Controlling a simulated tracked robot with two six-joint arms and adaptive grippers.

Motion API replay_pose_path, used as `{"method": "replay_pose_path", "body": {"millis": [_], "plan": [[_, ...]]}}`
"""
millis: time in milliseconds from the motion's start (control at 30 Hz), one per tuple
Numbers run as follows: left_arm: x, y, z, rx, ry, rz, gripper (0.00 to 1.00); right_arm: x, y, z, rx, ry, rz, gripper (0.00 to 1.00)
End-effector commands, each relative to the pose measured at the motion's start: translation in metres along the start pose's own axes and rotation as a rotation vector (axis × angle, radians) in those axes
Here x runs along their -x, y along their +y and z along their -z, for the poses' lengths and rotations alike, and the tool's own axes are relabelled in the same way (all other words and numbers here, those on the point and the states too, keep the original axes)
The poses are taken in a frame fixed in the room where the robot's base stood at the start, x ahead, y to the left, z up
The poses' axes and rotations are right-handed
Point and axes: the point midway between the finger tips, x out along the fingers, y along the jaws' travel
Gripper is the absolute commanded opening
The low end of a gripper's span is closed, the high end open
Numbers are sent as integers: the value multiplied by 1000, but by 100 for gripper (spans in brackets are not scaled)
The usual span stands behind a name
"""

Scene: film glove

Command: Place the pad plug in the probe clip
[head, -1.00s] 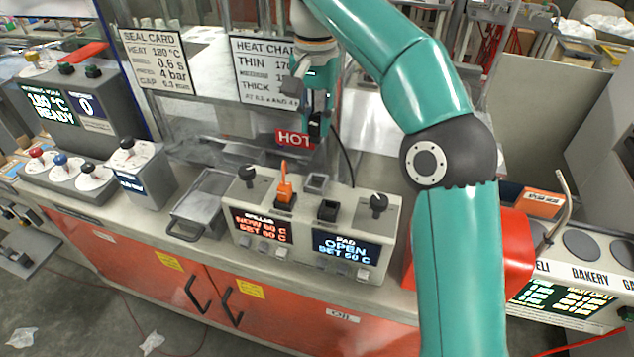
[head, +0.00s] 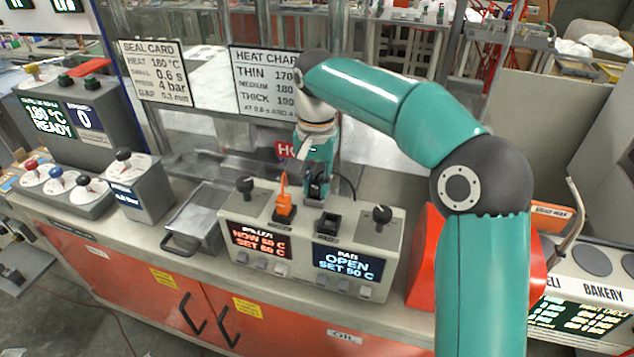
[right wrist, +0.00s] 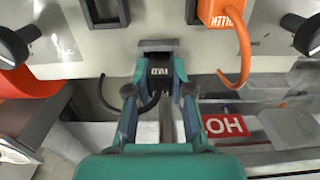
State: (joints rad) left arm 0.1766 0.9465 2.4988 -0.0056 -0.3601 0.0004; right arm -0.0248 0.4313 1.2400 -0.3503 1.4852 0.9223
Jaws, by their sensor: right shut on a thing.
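My right gripper (head: 318,182) points down at the back of the beige controller box (head: 232,208). It is shut on the dark pad plug (right wrist: 160,72), which shows between the fingers (right wrist: 159,92) in the right wrist view with white lettering. A small grey holder, apparently the probe clip (right wrist: 158,46), lies right at the plug's end. I cannot tell whether the plug sits inside it or only touches it. In the head view the gripper largely covers that spot. A dark cable (right wrist: 108,100) curves off beside the plug. My left gripper is not in view.
An orange plug (head: 285,206) stands in the left socket; the black right socket (head: 327,223) looks empty. Black knobs (head: 246,187) (head: 381,215) flank them. A red HOT sign (right wrist: 224,125) is close behind the gripper. A metal tray (head: 197,212) lies left of the box.

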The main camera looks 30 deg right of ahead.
Motion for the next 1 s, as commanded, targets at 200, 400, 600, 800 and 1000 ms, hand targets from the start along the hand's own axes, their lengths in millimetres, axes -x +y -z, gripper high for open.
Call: {"method": "replay_pose_path", "body": {"millis": [200,400,600,800,1000], "plan": [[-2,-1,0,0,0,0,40,-4,0,0,0,0,0,0],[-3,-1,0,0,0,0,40,-7,0,0,1,-2,-2,37],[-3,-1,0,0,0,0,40,-8,0,-1,1,-4,-4,47],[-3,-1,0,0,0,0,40,-7,0,0,1,-3,-3,47],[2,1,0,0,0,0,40,3,0,0,0,-1,-1,47]]}}
